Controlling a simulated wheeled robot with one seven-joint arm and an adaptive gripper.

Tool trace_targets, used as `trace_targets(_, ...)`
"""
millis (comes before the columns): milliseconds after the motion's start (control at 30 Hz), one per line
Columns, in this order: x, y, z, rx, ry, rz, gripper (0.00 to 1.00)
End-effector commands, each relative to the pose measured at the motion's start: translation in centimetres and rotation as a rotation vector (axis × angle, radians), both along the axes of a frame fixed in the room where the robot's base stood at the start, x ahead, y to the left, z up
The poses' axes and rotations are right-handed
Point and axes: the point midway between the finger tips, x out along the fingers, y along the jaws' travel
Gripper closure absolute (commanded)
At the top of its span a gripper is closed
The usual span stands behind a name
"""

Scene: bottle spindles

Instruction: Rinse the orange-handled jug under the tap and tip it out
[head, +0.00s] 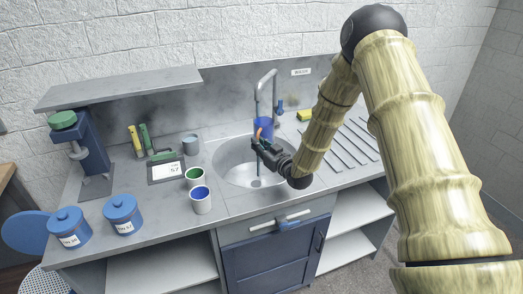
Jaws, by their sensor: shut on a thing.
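My gripper (262,146) is at the end of my arm, over the round steel sink (228,172). It is shut on the orange handle (257,133) of a blue jug (264,126). The jug looks roughly upright, close beneath the spout of the grey tap (261,84). A blue tap lever (280,106) stands right of the jug. A thin vertical strip shows below the gripper in the sink; I cannot tell whether it is water. The jug's inside and its contents are hidden.
A white cup with green inside (194,178) and one with blue inside (201,202) stand left of the sink. Blue lidded jars (122,215) stand near the front left edge. A ribbed drainboard (345,150) and yellow-green sponge (304,116) are on the right.

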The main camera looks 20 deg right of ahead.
Motion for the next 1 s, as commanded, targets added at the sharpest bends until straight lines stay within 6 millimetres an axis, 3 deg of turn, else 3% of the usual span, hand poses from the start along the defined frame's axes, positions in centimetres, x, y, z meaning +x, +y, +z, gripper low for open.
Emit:
trace_targets(500, 4.4, 0.7, -0.1, 0.001, -0.002, 0.001, 1.0)
trace_targets(1000, 5.2, 0.8, 0.1, 0.001, -0.001, 0.0, 1.0)
